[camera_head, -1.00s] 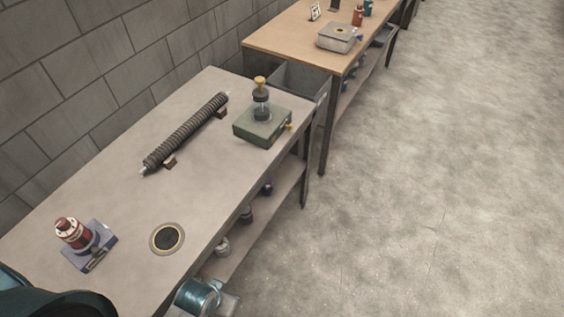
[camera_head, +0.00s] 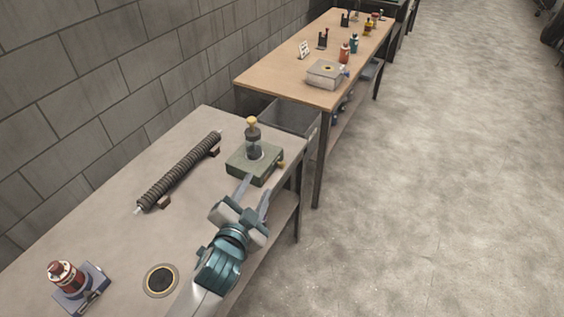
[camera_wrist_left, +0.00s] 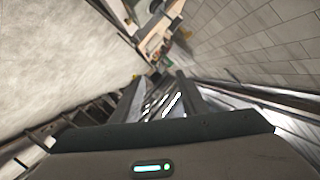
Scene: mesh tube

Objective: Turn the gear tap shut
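A green box-shaped device (camera_head: 254,165) stands at the far end of the near table. A clear and dark cylinder (camera_head: 253,143) with a yellow knob (camera_head: 251,121) rises from its top. A small yellow tap-like part (camera_head: 281,164) sticks out of its right side; I cannot make out any gear teeth on it. My left gripper (camera_head: 256,192) is just in front of the device, fingers apart and empty, near the table's front edge. In the left wrist view its fingers (camera_wrist_left: 160,92) are spread, and what lies beyond them is too small to tell. My right gripper is not in view.
A ribbed dark tube (camera_head: 180,170) lies on supports near the wall. A red cylinder on a blue-grey base (camera_head: 68,280) and a round dark disc (camera_head: 161,280) are on the near table (camera_head: 115,240). A wooden table (camera_head: 290,72) stands beyond. Open floor lies right.

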